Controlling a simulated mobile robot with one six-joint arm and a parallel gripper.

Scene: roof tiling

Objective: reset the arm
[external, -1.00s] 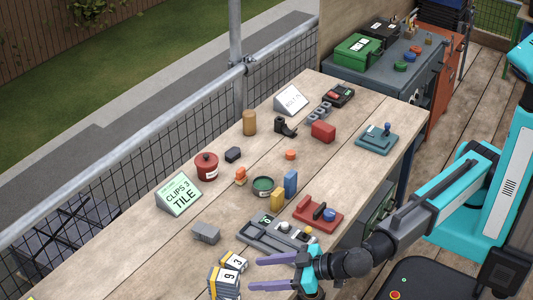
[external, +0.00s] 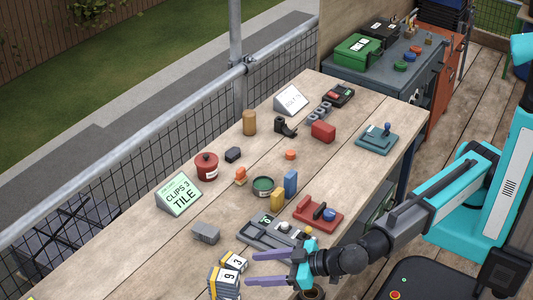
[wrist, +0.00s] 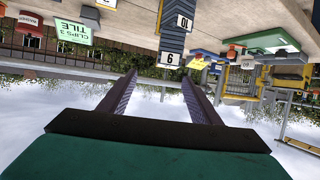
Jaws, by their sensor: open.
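My gripper (external: 254,269) is at the near end of the wooden workbench (external: 150,262), in the lower middle of the external view. Its two purple fingers are apart, with nothing between them. In the wrist view the fingers (wrist: 158,82) are spread and empty, and the scene appears upside down.
A grey tray (external: 262,232) and a red fixture (external: 318,213) lie just behind my gripper. The green CLIPS 3 TILE sign (external: 179,197), a red pot (external: 206,167) and several small items stand farther along the bench. A railing (external: 130,145) runs along its left side.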

